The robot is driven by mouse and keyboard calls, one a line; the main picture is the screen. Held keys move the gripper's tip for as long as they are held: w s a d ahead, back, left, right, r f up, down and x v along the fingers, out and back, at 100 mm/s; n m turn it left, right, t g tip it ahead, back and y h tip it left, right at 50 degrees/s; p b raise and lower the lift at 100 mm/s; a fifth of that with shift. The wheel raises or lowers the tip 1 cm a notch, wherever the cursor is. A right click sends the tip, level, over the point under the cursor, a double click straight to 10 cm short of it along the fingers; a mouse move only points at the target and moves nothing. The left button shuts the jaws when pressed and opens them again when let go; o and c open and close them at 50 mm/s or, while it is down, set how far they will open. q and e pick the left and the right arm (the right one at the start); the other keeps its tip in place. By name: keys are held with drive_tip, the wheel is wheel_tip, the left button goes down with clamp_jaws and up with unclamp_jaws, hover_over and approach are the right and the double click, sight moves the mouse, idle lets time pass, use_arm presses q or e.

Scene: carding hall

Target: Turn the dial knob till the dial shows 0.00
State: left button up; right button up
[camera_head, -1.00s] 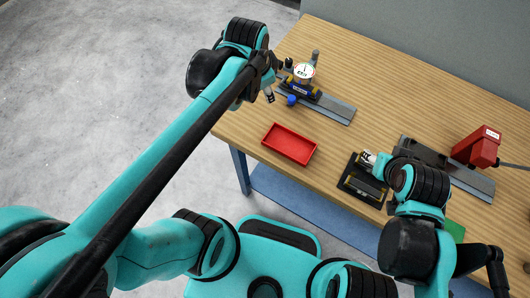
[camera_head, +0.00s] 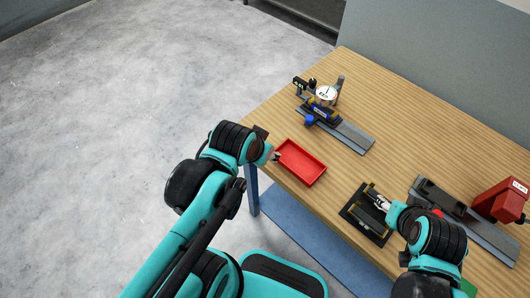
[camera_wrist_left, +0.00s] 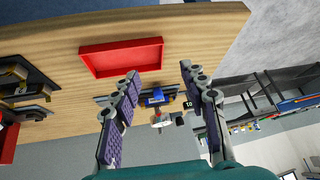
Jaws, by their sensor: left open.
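The round white-faced dial (camera_head: 326,93) stands on a gauge fixture with a blue knob (camera_head: 309,120) at its near side. The dial's reading is too small to make out, and I cannot tell which part is its knob. My left gripper (camera_head: 276,156) is open and empty at the table's near edge, beside the red tray and well short of the dial. In the left wrist view the dial (camera_wrist_left: 161,120) and blue part (camera_wrist_left: 157,98) show between the spread fingers (camera_wrist_left: 160,85), farther off. My right gripper (camera_head: 380,203) is over a black fixture; its finger gap is unclear.
The red tray (camera_head: 321,179) lies empty near the front edge. A grey rail (camera_head: 354,137) extends right from the gauge fixture. The black fixture (camera_head: 350,215) with yellow parts sits under my right gripper. A red block (camera_head: 500,202) stands at right. Bare wood lies behind.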

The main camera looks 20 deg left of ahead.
use_arm(q)
drive_tip(key=shift+w, duration=0.1)
drive_tip(key=w+d+r+n+g+p, duration=0.1)
drive_tip(key=w+r+n+g+p, duration=0.2)
drive_tip(key=w+r, duration=0.4)
drive_tip(key=w+r+n+p, duration=0.2)
drive_tip(key=w+r+p, duration=0.3)
drive_tip(key=w, duration=0.5)
drive_tip(key=n+g+p, duration=0.3)
drive_tip(key=n+p, duration=0.3)
drive_tip(key=p, duration=0.2)
approach(313, 81)
drive_tip(key=shift+w+d+f, duration=0.1)
drive_tip(key=shift+w+f, duration=0.2)
drive_tip(key=shift+f, duration=0.3)
wheel_tip(313, 81, down, 7)
drive_tip(key=shift+f+b, duration=0.25)
drive_tip(key=shift+b, duration=0.4)
